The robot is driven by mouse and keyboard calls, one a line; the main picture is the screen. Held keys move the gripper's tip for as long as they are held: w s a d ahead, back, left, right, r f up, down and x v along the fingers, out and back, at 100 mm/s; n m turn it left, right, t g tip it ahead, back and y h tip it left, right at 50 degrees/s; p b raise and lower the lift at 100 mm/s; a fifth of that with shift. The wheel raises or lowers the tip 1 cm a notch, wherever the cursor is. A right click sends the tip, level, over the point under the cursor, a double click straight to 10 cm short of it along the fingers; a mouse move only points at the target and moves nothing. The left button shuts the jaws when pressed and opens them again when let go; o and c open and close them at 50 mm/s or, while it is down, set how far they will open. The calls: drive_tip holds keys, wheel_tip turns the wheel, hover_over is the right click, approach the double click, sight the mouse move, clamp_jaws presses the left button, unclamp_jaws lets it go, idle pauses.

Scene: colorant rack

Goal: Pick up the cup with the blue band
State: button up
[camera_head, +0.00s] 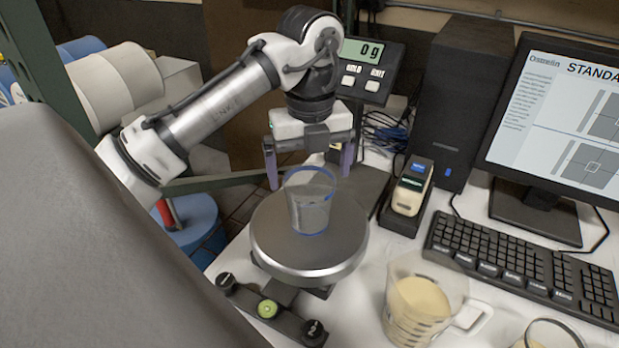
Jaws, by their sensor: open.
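A clear cup with a blue band (310,206) stands upright on the round metal plate of a scale (311,260). It looks empty. My gripper (309,172) points down over the scale, with its two purple-grey fingers spread wide. One finger is to the left of the cup's rim and the other to the right, near rim height. I cannot tell from this view whether the fingers are level with the cup in depth. No contact with the cup shows.
The scale's display (369,69) reads 0 g. A measuring jug (417,304) with pale contents stands in front at right. A keyboard (521,266), a monitor (567,120), a black computer tower (458,95) and a small handheld device (411,187) stand on the right. A floor gap lies at left.

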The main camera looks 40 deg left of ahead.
sight(310, 189)
drive_tip(key=shift+a+f+b, duration=0.1)
drive_tip(key=shift+f+b, duration=2.45)
drive_tip(key=shift+b, duration=0.25)
drive_tip(key=c, duration=0.9)
drive_tip(key=shift+r, duration=0.15)
